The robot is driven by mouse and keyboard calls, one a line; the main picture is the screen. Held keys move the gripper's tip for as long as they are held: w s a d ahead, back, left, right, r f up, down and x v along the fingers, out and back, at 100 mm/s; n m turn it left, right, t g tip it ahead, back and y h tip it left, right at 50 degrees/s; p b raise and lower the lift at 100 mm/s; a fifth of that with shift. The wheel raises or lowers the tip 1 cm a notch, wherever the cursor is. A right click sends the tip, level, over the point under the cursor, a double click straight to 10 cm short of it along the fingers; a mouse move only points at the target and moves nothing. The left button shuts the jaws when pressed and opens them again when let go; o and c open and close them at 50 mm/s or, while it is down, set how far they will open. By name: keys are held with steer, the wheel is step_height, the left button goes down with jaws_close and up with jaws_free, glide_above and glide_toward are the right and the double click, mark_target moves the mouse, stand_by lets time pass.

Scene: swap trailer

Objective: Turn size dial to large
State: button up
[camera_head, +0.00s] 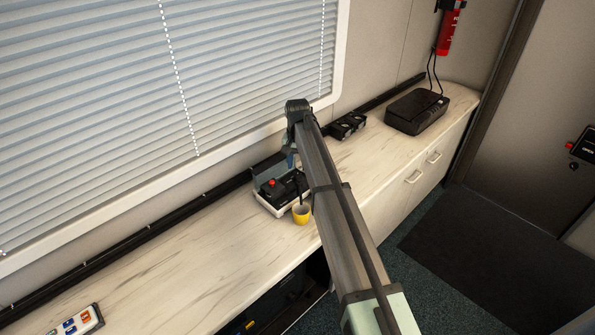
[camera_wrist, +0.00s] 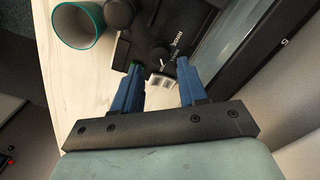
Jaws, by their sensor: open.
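A small black and white machine (camera_head: 280,190) with a red knob or button on top stands on the counter under the window. In the wrist view its dark top panel (camera_wrist: 150,30) shows small white lettering and a round black knob (camera_wrist: 119,12). I cannot tell for sure which part is the size dial. My gripper (camera_wrist: 160,66) is open, with its two blue fingers apart over the panel and nothing seen held between them. In the head view my gripper (camera_head: 291,160) is above the machine's back part, partly hidden by my arm.
A black box (camera_head: 417,110) and a small black item (camera_head: 347,126) are further right.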

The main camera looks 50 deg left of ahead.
step_height(320, 180, up, 9)
stand_by(0.3)
stand_by(0.5)
